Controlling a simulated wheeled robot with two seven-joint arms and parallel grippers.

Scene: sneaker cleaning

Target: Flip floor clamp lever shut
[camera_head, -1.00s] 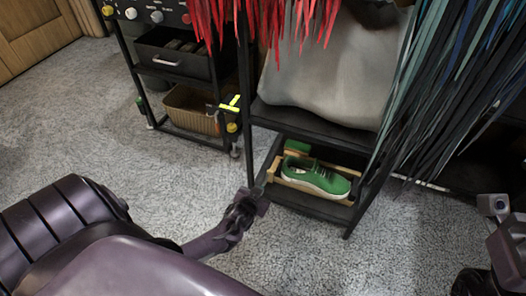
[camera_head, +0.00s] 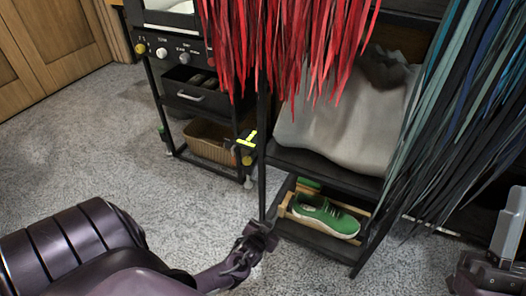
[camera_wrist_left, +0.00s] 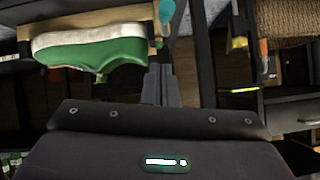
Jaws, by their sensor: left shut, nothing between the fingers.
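My left gripper (camera_head: 262,236) is shut and empty, low over the carpet, by the front left foot of the black shelf rack (camera_head: 312,240). In the left wrist view its closed fingers (camera_wrist_left: 160,84) point towards the rack, beside a green shoe (camera_wrist_left: 105,52). A small teal piece (camera_wrist_left: 167,10) shows beyond the fingertips; I cannot tell if it is the clamp lever. No floor clamp can be made out clearly in the head view, where the gripper covers the rack's corner. Part of my right arm (camera_head: 490,274) shows at the right edge; its fingers cannot be made out.
The green shoe (camera_head: 328,216) sits in a wooden holder on the bottom shelf. A black piece with a yellow strip (camera_head: 247,138) is on the neighbouring cart's side. A woven basket (camera_head: 209,140) stands on that cart. Red strips (camera_head: 300,45) hang above. Carpet (camera_head: 105,135) is clear at left.

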